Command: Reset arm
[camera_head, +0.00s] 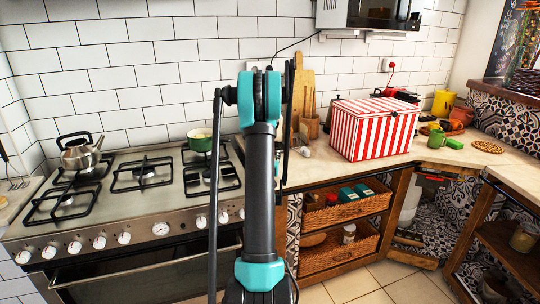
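My arm stands upright in the middle of the view, with teal joints and a dark grey link. Its upper joint is in front of the tiled wall and the wooden boards. My gripper does not show in this view, so its fingers and anything in them cannot be seen. The arm covers part of the stove's right edge and the counter behind it.
A gas stove (150,205) with a kettle (80,154) and green pot (200,141) stands left. A red-and-white striped box (373,129) sits on the right counter (330,172), above open shelves with wicker baskets (345,212). Some tiled floor (385,285) is clear.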

